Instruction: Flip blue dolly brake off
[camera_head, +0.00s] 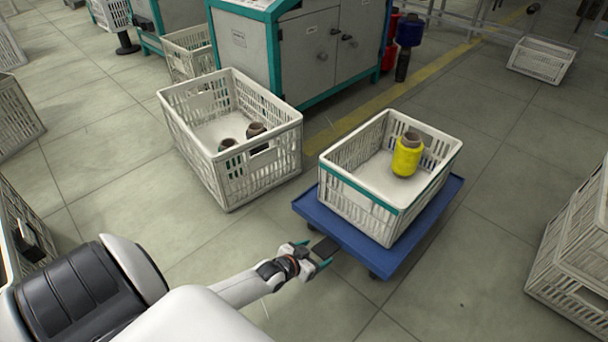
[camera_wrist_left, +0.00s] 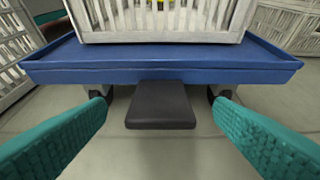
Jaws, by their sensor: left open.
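The blue dolly (camera_head: 412,247) stands on the floor right of centre in the head view, and its front edge (camera_wrist_left: 160,71) spans the left wrist view. A dark flat pedal (camera_head: 325,248) sticks out from under the near left edge of the dolly; it also shows in the left wrist view (camera_wrist_left: 160,105). My left gripper (camera_head: 318,257) is open at this pedal. In the left wrist view its teal fingers are to either side of the pedal, with gaps and no visible contact. My right gripper is not in view.
A white crate (camera_head: 340,205) with a yellow bobbin (camera_head: 407,156) sits on the dolly. Another white crate (camera_head: 247,180) with dark bobbins stands on the floor to its left. Stacked crates (camera_head: 575,255) are at the right edge. The floor in front of the dolly is clear.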

